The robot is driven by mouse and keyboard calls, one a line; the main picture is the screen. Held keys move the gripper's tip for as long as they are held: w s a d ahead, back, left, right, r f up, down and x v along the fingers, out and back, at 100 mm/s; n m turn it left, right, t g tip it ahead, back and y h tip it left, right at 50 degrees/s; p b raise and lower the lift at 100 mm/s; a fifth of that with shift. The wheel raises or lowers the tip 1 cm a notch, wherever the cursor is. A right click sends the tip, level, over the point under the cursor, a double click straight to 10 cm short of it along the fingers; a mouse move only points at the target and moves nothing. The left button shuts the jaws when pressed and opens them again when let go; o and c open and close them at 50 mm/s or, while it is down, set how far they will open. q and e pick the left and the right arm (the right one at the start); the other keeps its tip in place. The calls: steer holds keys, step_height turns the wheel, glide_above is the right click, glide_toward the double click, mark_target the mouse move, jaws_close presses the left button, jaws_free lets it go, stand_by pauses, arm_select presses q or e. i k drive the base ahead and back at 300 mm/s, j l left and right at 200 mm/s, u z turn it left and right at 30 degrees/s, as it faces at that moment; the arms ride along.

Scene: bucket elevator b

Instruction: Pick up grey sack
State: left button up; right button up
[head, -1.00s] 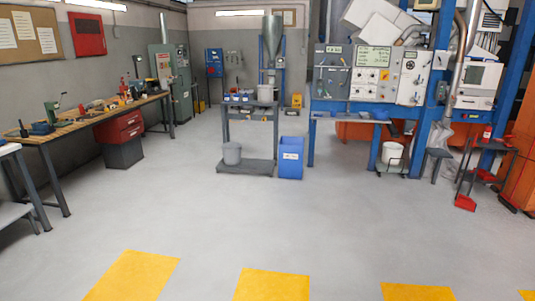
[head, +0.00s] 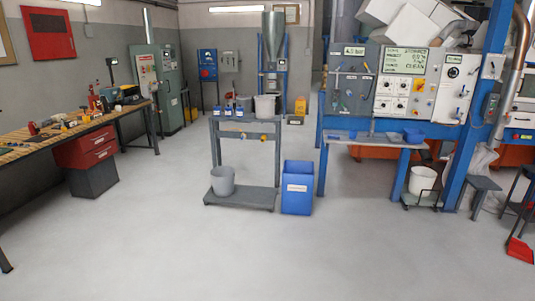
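A pale grey, crumpled, sack-like shape (head: 484,158) shows at the right in the head view. It is low down, behind a blue post and above a small dark stool. The post and stool hide part of it, so its full outline cannot be told. Neither of my grippers is in view.
A grey stand (head: 240,205) with a grey bucket (head: 222,181) and a blue bin (head: 297,188) stand mid-floor. A white bucket (head: 422,180) is under the panel bench. A dark stool (head: 484,184) and red dustpan (head: 520,250) are at right. The near floor is clear.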

mark_target(265, 105)
steer(key=i, duration=2.4)
steer(key=i+j, duration=0.1)
steer(key=i, duration=2.3)
steer(key=l+z, duration=0.05)
steer(key=l, duration=0.05)
